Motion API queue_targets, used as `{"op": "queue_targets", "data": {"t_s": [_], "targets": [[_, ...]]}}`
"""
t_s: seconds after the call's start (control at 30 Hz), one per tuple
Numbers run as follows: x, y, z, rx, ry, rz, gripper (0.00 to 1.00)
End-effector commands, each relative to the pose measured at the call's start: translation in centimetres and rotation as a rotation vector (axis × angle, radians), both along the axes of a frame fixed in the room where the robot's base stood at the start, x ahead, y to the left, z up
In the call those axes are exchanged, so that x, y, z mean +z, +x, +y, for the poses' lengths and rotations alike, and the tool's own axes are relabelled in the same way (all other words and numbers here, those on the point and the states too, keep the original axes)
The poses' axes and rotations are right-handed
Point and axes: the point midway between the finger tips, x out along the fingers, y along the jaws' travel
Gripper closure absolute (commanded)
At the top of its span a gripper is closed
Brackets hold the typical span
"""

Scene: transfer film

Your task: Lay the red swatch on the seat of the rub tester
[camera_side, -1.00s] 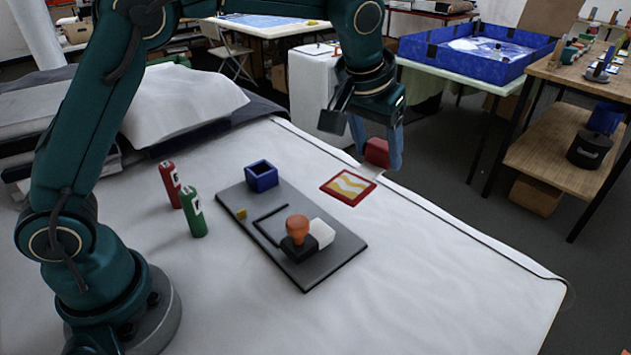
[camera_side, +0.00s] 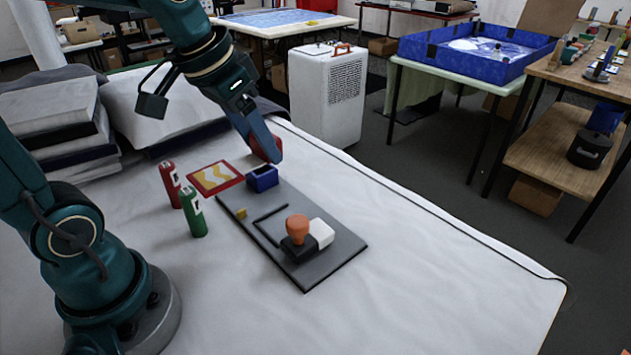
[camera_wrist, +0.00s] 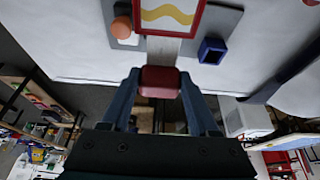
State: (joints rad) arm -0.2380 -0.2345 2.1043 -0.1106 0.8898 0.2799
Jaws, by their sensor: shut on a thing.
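My gripper (camera_side: 266,152) is shut on a red block (camera_wrist: 160,82). A pale strip joins this block to the red swatch (camera_side: 216,179), a flat red-bordered square with a yellow and white wave. In the side view the swatch appears left of the blue open box; its height above the table is hard to tell. The swatch also shows at the top of the wrist view (camera_wrist: 170,14), partly cut off. The rub tester has a grey base (camera_side: 325,265), a thin black corner bracket (camera_side: 262,228), and an orange knob (camera_side: 297,229) on a black block beside a white block.
The blue open box (camera_side: 262,180) stands at the base's far end, close to my gripper, with a small yellow block (camera_side: 240,213) nearby. A red bottle (camera_side: 171,185) and a green bottle (camera_side: 193,211) stand left of the base. The table's right side is clear.

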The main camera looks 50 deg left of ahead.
Motion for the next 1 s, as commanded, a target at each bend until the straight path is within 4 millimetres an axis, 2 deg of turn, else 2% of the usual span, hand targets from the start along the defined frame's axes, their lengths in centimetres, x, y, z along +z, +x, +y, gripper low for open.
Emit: {"op": "queue_targets", "data": {"t_s": [0.13, 0.27, 0.4, 0.6, 0.73, 1.0], "targets": [[0.6, 1.3, 0.4, 0.004, 0.000, 0.001, 1.00], [0.4, 4.0, 0.9, 0.018, -0.002, 0.005, 1.00], [-1.1, 7.0, 1.1, 0.019, -0.001, 0.008, 1.00], [-4.3, 10.0, 0.7, 0.008, -0.001, 0.008, 1.00], [-6.2, 10.3, 0.3, -0.004, 0.000, 0.005, 1.00], [-7.5, 10.3, 0.1, -0.012, 0.001, 0.002, 1.00]]}}
